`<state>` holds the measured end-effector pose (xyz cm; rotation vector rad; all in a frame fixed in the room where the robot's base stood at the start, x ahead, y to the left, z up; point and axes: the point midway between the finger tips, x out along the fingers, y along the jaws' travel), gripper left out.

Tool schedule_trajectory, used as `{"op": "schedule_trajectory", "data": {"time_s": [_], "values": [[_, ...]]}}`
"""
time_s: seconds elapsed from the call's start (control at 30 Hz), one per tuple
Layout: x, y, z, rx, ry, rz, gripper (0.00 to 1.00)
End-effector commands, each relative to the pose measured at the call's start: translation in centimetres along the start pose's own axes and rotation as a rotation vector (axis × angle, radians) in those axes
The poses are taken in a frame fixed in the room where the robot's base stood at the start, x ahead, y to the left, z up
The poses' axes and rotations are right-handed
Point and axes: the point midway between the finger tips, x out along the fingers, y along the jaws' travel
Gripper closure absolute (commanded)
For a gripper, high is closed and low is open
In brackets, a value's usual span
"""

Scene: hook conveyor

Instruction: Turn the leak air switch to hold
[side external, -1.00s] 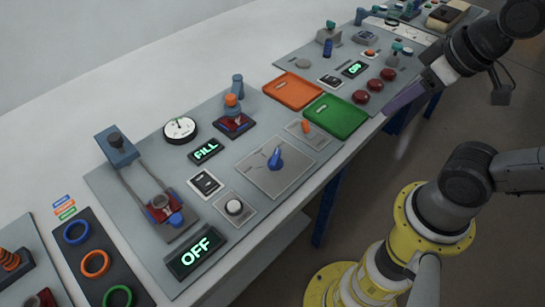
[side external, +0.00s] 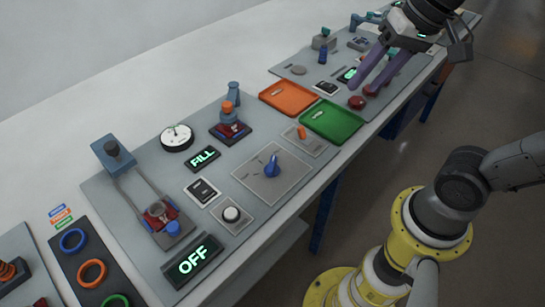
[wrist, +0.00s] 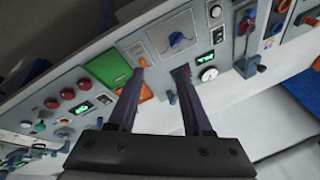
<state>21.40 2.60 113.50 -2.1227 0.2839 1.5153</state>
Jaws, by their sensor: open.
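A blue pointer knob (side external: 271,167) stands on a square grey plate with tick marks. It also shows in the wrist view (wrist: 177,40). I cannot read any label naming the leak air switch. A green-lit display (side external: 203,158) beside the plate reads FILL. A second display (side external: 193,261) reads OFF. A small orange lever (side external: 301,132) sits on its own plate next to the knob plate. My gripper (side external: 362,87) has two long purple fingers, spread and empty, above the far panel near the red buttons. In the wrist view the fingertips (wrist: 161,70) are apart with nothing between them.
An orange tray (side external: 291,97) and a green tray (side external: 333,121) lie between the near and far panels. A round white dial (side external: 177,137), a blue-and-orange device (side external: 229,119) and a white button (side external: 231,214) surround the knob area. The white table behind the near panel is clear.

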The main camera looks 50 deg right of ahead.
Motion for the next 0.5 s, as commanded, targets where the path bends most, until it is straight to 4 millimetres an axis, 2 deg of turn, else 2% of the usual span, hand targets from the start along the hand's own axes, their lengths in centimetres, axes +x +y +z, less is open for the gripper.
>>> {"op": "schedule_trajectory", "data": {"time_s": [0.17, 0.27, 0.37, 0.5], "values": [[2.0, -3.4, -3.6, 0.212, -0.144, 0.024, 0.5], [4.1, -5.2, -5.6, 0.326, -0.228, 0.05, 0.5], [6.8, -6.7, -7.4, 0.424, -0.309, 0.085, 0.5], [11.3, -7.9, -9.4, 0.525, -0.414, 0.14, 0.5]]}}
